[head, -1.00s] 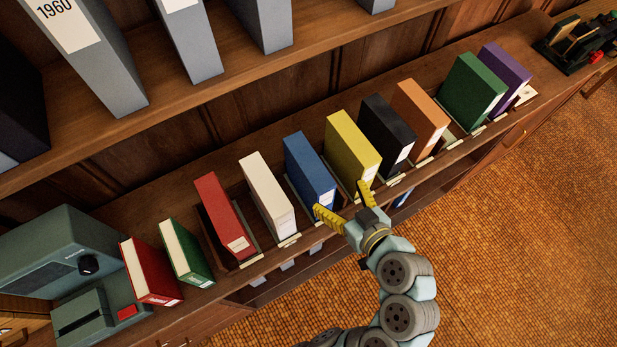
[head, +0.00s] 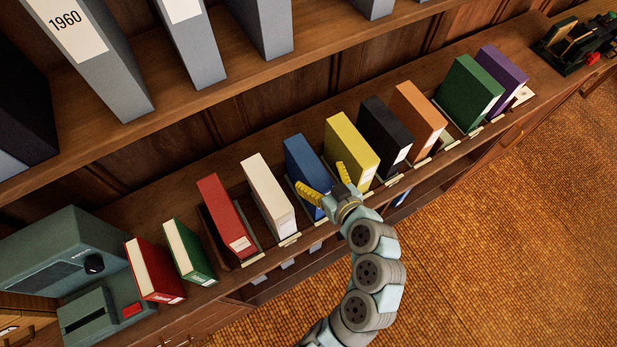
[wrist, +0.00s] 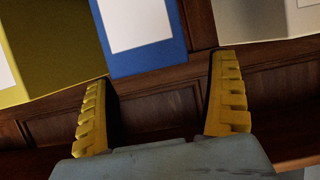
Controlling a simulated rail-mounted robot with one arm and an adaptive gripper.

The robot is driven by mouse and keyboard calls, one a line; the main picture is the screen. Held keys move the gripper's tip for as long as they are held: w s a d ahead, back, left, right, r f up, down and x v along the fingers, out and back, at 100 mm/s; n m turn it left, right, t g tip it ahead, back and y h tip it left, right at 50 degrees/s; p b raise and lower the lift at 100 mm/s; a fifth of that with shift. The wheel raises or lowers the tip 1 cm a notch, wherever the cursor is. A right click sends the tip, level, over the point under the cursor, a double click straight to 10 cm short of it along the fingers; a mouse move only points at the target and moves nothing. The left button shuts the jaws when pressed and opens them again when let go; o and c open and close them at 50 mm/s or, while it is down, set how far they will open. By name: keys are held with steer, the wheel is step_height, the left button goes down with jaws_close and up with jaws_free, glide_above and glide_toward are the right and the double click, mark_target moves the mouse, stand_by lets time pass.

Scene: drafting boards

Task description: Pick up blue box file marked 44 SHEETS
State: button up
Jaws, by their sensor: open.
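The blue box file (head: 302,155) stands upright on the shelf between the cream and yellow box files. In the wrist view the blue box file (wrist: 150,63) shows its spine end with a white label; no text on it is readable. My gripper (head: 320,177) is open, its two yellow fingers at the front of the blue file, one overlapping it and the other towards the yellow file. In the wrist view my gripper (wrist: 162,68) is empty, with the blue file's lower end above and left of centre between the fingertips. I cannot tell whether they touch.
The yellow box file (head: 349,140) and cream box file (head: 266,190) stand close on either side. Red (head: 222,210), black (head: 385,130) and other files continue along the row. An upper shelf (head: 200,80) with grey files is behind. The floor in front is clear.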

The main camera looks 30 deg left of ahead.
mark_target(310, 165)
steer(key=shift+r+p+x, duration=0.15)
steer(key=shift+p+x, duration=0.35)
steer(key=shift+x, duration=0.45)
steer(key=shift+r+p+x, duration=0.1)
steer(key=shift+p+x, duration=0.4)
steer(key=shift+x, duration=0.5)
steer(key=shift+w+a+f, duration=0.3)
steer(key=shift+w+a, duration=0.05)
steer(key=shift+a, duration=0.15)
steer(key=c, duration=1.3)
steer(key=shift+c, duration=0.2)
